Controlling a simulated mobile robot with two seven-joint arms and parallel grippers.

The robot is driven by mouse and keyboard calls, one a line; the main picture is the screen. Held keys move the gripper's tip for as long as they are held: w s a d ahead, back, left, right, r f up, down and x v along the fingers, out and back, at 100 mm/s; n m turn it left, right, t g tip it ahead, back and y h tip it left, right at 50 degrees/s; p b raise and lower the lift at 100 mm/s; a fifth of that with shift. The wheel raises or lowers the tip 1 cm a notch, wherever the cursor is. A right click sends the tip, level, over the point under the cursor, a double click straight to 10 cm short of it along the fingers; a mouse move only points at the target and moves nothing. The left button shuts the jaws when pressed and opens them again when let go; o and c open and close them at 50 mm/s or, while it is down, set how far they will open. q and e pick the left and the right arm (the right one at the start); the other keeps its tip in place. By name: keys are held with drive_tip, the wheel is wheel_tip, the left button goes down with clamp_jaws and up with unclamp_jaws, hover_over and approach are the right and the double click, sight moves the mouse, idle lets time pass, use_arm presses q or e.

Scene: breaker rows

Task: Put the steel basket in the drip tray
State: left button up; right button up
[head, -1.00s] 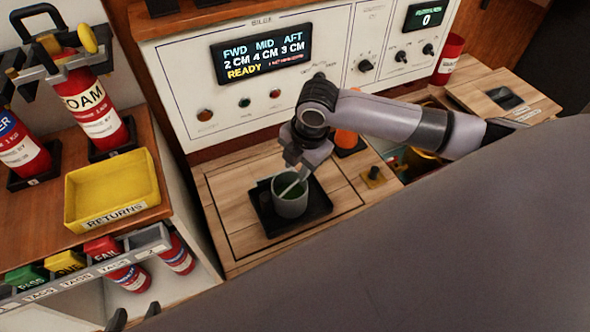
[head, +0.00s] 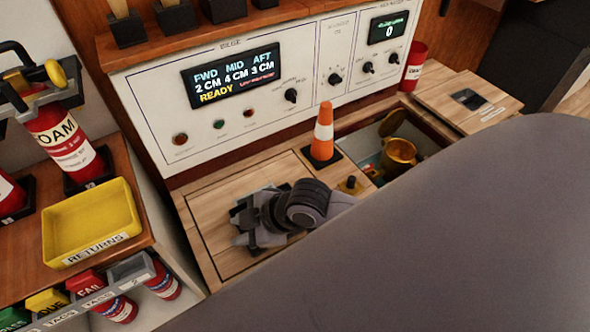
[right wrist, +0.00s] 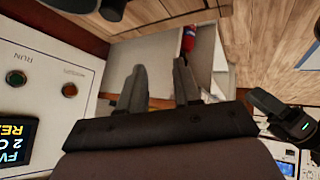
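My right gripper (head: 246,218) is low over the wooden counter in the head view and covers the spot where the black drip tray and the grey cylindrical steel basket stood in the earlier view. Neither can be made out clearly now, so I cannot tell how they sit. In the right wrist view the fingers of my right gripper (right wrist: 160,84) are spread apart with nothing between them. My left gripper cannot be made out in the head view.
An orange cone (head: 323,135) stands behind my right gripper. An open hatch with a brass pot (head: 399,155) lies to the right. A yellow returns bin (head: 92,222) is at the left. The white control panel (head: 160,112) borders the counter's back.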

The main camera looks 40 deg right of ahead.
use_arm(q)
drive_tip(key=shift+w+r, duration=0.2)
use_arm(e)
drive_tip(key=s+d+f+m+t+h, duration=0.3)
drive_tip(key=s+d+m, duration=0.3)
drive_tip(key=m, duration=0.5)
drive_tip(key=s+t, duration=0.1)
drive_tip(key=s, duration=0.1)
drive_tip(key=shift+s+d+f, duration=0.35)
drive_tip(key=shift+s+f, duration=0.05)
use_arm(q)
wheel_tip(320, 180, up, 15)
drive_tip(key=s+a+p, duration=0.1)
drive_tip(key=a+p, duration=0.1)
drive_tip(key=p, duration=1.7)
drive_tip(key=shift+s+a+r+y+p, duration=0.2)
drive_tip(key=shift+s+y+p, duration=0.1)
drive_tip(key=shift+y+p, duration=0.1)
use_arm(e)
wheel_tip(320, 180, up, 15)
drive_tip(key=s+d, duration=0.1)
drive_tip(key=d, duration=0.1)
drive_tip(key=shift+s+d+r+h, duration=0.15)
drive_tip(key=shift+s+r+h, duration=0.1)
drive_tip(key=shift+h, duration=0.15)
